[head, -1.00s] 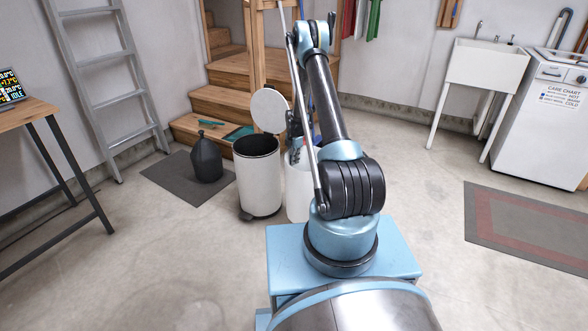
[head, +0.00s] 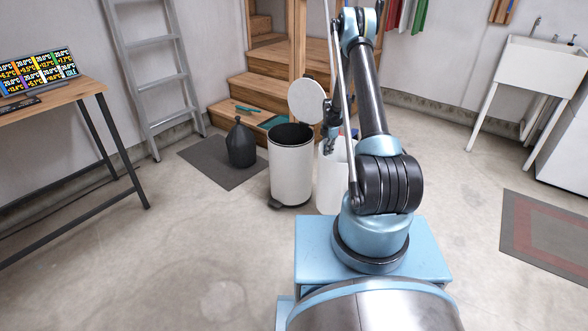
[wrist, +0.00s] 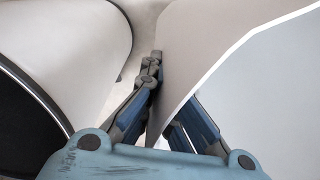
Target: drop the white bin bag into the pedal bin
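The pedal bin (head: 291,172) is a white cylinder with a dark inside, and its round lid (head: 308,100) is raised. Its dark opening and pale side (wrist: 100,50) fill the left of the wrist view. A tall, smooth white thing (head: 331,183) stands just right of the bin. I take it for the white bin bag, and its sharp pale edge (wrist: 245,40) crosses the wrist view. My gripper (head: 329,146) is at its top, partly hidden by my arm. In the wrist view, my fingers (wrist: 160,80) close in from both sides of its wall. The right fingertip is hidden behind it.
Wooden steps (head: 255,92) rise behind. A ladder (head: 150,75) leans at the left wall, near a table (head: 60,97). The floor at front left is clear.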

